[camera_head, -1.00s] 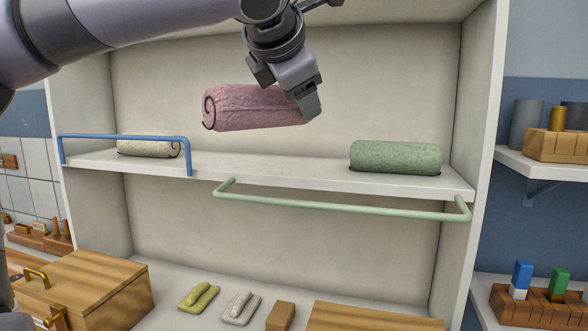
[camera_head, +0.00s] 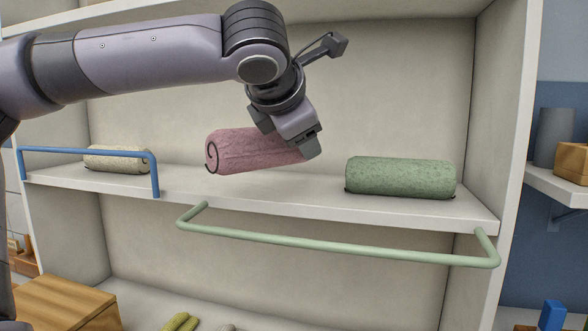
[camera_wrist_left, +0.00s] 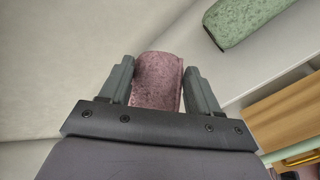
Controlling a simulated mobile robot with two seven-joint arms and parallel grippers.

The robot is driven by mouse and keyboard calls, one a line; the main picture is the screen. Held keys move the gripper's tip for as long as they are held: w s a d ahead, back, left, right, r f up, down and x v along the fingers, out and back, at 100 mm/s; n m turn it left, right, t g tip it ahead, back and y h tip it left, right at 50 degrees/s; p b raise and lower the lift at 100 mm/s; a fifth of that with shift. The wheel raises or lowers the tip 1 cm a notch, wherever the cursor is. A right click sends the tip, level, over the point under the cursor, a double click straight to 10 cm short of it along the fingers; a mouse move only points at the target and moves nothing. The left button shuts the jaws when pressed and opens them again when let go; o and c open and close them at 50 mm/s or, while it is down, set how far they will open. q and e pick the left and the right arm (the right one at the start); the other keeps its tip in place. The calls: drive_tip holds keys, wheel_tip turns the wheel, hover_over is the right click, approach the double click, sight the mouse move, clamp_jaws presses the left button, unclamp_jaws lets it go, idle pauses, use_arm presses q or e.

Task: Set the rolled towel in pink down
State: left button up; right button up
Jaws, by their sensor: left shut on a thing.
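The pink rolled towel (camera_head: 252,151) is held lengthwise across the head view, its spiral end facing left. My left gripper (camera_head: 309,146) is shut on its right end. The towel hangs just above the shelf (camera_head: 235,190), in the space between a cream rolled towel (camera_head: 118,158) and a green rolled towel (camera_head: 400,177). In the left wrist view the pink towel (camera_wrist_left: 157,80) sits between the two fingers (camera_wrist_left: 158,88), and the green towel (camera_wrist_left: 250,18) is at the upper right. My right gripper is not in view.
A blue rail (camera_head: 90,152) stands in front of the cream towel. A green rail (camera_head: 330,245) juts out below the shelf's front edge. A wooden box (camera_head: 65,300) stands on the lower level. The shelf is bare between the cream and green towels.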

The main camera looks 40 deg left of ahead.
sight(300, 156)
use_arm(q)
drive_tip(key=shift+f, duration=2.55)
drive_tip(key=o, duration=0.8)
